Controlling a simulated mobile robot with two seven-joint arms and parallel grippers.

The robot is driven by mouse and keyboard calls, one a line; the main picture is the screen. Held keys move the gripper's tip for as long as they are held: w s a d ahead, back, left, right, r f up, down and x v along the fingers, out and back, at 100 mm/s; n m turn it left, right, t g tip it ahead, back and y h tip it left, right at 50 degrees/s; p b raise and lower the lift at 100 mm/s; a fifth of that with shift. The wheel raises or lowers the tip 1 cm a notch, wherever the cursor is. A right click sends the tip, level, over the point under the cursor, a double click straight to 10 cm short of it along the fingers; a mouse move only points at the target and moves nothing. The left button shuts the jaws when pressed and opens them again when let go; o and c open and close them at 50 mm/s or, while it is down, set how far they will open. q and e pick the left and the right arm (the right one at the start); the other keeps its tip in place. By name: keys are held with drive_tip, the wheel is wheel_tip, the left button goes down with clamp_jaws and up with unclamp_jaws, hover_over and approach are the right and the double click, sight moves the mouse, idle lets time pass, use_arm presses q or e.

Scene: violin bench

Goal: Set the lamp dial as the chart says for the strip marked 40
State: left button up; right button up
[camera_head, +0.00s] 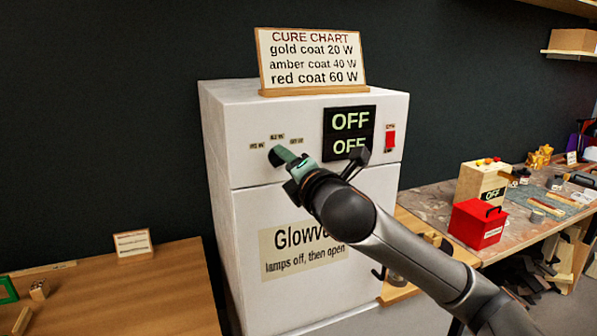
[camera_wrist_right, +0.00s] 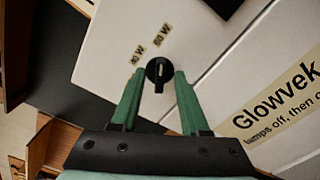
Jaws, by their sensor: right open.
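The lamp dial (camera_wrist_right: 159,72), a black knob with a pale mark, is on the front of a white cabinet (camera_head: 225,115). In the right wrist view it lies between the fingertips of my open right gripper (camera_wrist_right: 160,82); I cannot tell whether they touch it. In the head view my right gripper (camera_head: 286,157) mostly covers the dial. The 40 W label (camera_wrist_right: 137,56) and the 60 W label (camera_wrist_right: 162,35) lie beyond the dial. The cure chart (camera_head: 312,60) on top reads gold coat 20 W, amber coat 40 W, red coat 60 W. I cannot identify the strip marked 40.
Two displays (camera_head: 349,132) read OFF, beside a red switch (camera_head: 390,138). The cabinet's lower door sign (camera_head: 303,247) says lamps off, then open. A red box (camera_head: 477,224) and small parts crowd the right bench. The left wooden table (camera_head: 150,290) is mostly bare.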

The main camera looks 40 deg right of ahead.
drive_tip(key=b+v, duration=0.9)
drive_tip(key=v, duration=0.3)
idle(0.6)
